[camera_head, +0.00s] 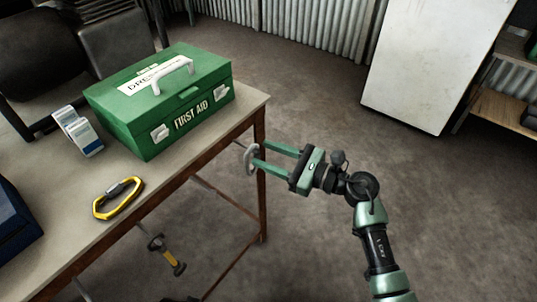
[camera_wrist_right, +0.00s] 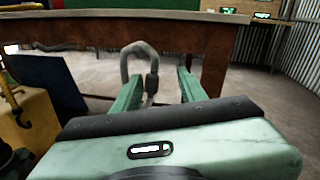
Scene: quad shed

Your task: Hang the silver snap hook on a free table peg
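The silver snap hook (camera_head: 249,160) is at the fingertips of my right gripper (camera_head: 262,158), beside the table's right edge near the corner. In the right wrist view the hook (camera_wrist_right: 128,62) stands upright with its loop up, in front of the table edge. Its lower part lies between the two fingers (camera_wrist_right: 160,78), closer to the left one, with a gap to the right one. The fingers are apart. I cannot tell whether the hook rests on a peg; no peg shows clearly there. The table (camera_head: 200,160) has a pale top. My left gripper is not in view.
A green first aid box (camera_head: 190,105), a yellow carabiner (camera_head: 118,199) and a small white-and-blue item (camera_head: 78,131) are on the table. A grey-and-yellow item (camera_head: 168,256) hangs below the table edge. Floor right of the table is open up to a white cabinet (camera_head: 425,65).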

